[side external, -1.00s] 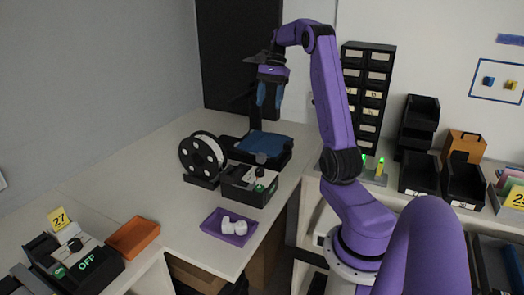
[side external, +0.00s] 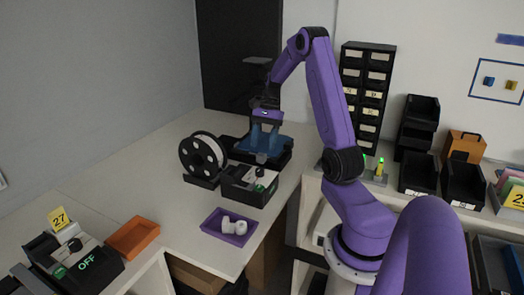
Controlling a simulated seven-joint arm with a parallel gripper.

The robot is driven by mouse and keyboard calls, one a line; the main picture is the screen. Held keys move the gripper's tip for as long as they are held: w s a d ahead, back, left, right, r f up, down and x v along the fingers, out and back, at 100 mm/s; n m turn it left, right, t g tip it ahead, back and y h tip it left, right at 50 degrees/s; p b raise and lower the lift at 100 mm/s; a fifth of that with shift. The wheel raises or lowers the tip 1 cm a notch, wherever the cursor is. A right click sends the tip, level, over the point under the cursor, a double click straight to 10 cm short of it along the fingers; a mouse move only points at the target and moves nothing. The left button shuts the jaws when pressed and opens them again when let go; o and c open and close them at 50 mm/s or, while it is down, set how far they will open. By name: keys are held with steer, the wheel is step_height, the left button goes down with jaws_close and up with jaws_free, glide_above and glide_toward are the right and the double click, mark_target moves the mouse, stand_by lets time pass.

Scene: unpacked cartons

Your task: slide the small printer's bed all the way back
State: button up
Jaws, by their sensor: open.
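The small printer is a black unit on the white bench, with a blue bed (side external: 284,143) on its black base (side external: 285,160). A black box (side external: 250,186) with a green-marked control stands at its front. A small grey rounded piece (side external: 261,158) shows at the bed's front edge. My gripper (side external: 264,150) points down over the bed, with its two blue fingers apart. The fingertips are close to the grey piece and partly cover the bed. I cannot tell whether they touch anything.
A black-and-white spool (side external: 203,154) stands just left of the printer. A purple tray (side external: 210,228) with white pieces is in front, near the bench edge. An orange tray (side external: 132,237) and a black device (side external: 85,270) marked OFF are at front left.

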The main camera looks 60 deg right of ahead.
mark_target(261, 154)
steer(key=shift+x, duration=1.7)
jaws_close()
steer(key=shift+w+r, duration=0.1)
steer(key=shift+w, duration=2.05)
jaws_free()
steer(key=v, duration=1.7)
steer(key=shift+d, duration=0.15)
